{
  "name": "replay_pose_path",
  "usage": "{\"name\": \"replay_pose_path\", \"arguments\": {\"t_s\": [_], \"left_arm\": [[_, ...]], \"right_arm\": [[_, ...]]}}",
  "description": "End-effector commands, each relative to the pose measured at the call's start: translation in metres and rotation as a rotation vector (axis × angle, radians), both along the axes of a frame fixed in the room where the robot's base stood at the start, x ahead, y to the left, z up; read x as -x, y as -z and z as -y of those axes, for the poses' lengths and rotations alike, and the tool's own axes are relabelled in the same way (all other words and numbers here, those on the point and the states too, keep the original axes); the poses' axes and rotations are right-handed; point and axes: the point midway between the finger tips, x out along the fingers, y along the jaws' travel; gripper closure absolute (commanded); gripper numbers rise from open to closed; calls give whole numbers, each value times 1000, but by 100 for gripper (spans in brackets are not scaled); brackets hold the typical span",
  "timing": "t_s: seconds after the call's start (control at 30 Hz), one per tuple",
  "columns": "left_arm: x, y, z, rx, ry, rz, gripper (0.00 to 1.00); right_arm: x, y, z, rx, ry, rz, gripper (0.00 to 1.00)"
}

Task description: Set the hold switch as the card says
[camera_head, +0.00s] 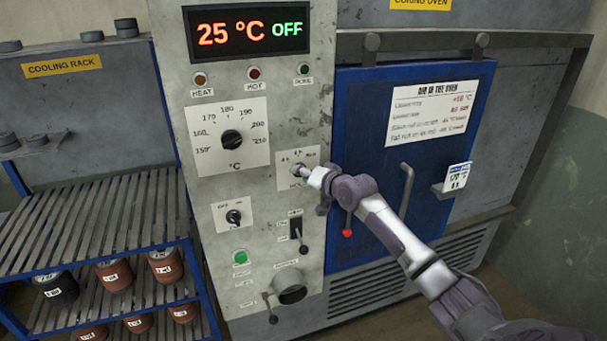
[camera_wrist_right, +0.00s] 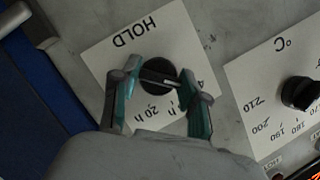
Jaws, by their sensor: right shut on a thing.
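The hold switch is a black round knob on a white plate marked HOLD (camera_head: 296,182); the knob shows close up in the right wrist view (camera_wrist_right: 157,73). A pale line runs across its face, and hour marks, one of them 20 h, sit around it. I cannot tell for sure which mark it points at. My right gripper (camera_head: 315,179) is at the switch, its two fingers shut on opposite sides of the knob. The small white card (camera_head: 457,177) stands at the blue oven door's right edge; its print is too small to read surely. My left gripper is out of view.
The display (camera_head: 247,32) reads 25 °C OFF. A temperature dial (camera_head: 232,139), a smaller knob (camera_head: 233,216), a lever (camera_head: 298,232) and a green button (camera_head: 240,257) share the panel. The blue oven door (camera_head: 350,110) has a handle (camera_head: 406,185). A cooling rack (camera_head: 130,210) stands left.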

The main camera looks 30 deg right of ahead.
Motion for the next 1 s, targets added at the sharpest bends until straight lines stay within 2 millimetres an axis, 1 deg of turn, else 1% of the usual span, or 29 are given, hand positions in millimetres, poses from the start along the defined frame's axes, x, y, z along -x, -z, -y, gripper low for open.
{"name": "replay_pose_path", "arguments": {"t_s": [0.07, 0.1, 0.23, 0.53, 0.67, 0.77, 1.0], "left_arm": [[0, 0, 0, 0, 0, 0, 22], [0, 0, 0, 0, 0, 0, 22], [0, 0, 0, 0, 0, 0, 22], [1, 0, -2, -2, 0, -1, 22], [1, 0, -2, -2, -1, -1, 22], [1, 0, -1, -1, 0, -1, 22], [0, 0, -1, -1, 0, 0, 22]], "right_arm": [[0, 3, 0, 3, -1, -6, 90], [0, 3, 0, 3, -2, -6, 52], [0, 2, 0, 2, -1, -5, 31], [1, 1, 0, 1, -1, -2, 30], [9, -1, 0, 2, -2, -3, 30], [23, -5, 1, 3, -2, -3, 30], [74, -18, 3, 4, -2, -5, 30]]}}
